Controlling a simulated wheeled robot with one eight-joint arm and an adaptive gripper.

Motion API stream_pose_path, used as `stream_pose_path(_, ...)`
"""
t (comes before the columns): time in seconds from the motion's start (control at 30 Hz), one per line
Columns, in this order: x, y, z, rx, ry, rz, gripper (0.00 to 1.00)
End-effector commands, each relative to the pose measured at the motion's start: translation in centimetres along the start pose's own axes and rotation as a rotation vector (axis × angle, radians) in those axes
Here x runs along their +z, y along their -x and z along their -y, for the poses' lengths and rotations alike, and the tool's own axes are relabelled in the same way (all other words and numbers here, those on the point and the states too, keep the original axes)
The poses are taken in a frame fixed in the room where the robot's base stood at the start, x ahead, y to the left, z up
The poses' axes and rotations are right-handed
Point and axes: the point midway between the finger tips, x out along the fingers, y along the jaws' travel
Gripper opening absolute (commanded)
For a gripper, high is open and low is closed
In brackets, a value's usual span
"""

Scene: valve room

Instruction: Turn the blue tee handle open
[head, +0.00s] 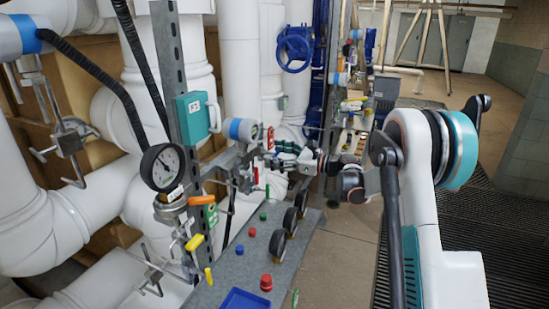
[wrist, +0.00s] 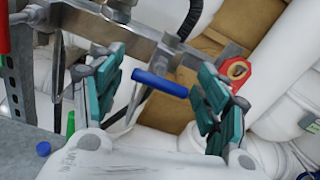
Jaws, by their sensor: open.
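The blue tee handle (wrist: 160,84) is a short blue bar on a metal stem, below a grey pipe fitting in the wrist view. It lies slanted, its right end lower than its left. My gripper (wrist: 163,75) is open, with one set of teal pads on each side of the bar. The bar's right end is close to the right pads; I cannot tell whether they touch. There is a clear gap to the left pads. In the head view, my gripper (head: 284,153) is at the pipework, and the blue handle cannot be made out there.
A pressure gauge (head: 163,168), an orange handle (head: 201,200) and a yellow handle (head: 194,242) stand left of the gripper. A grey panel with coloured buttons (head: 228,270) lies below. Open floor (head: 340,245) is to the right.

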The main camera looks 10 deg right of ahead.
Motion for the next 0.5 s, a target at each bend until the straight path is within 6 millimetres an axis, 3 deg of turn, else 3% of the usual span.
stream_pose_path(0.37,0.04,-0.75,0.02,-0.001,0.0,0.0,0.68)
stream_pose_path(0.4,0.04,-0.75,0.02,-0.001,0.0,0.0,0.65)
stream_pose_path(0.5,0.04,-0.74,0.02,-0.001,0.0,0.0,0.43)
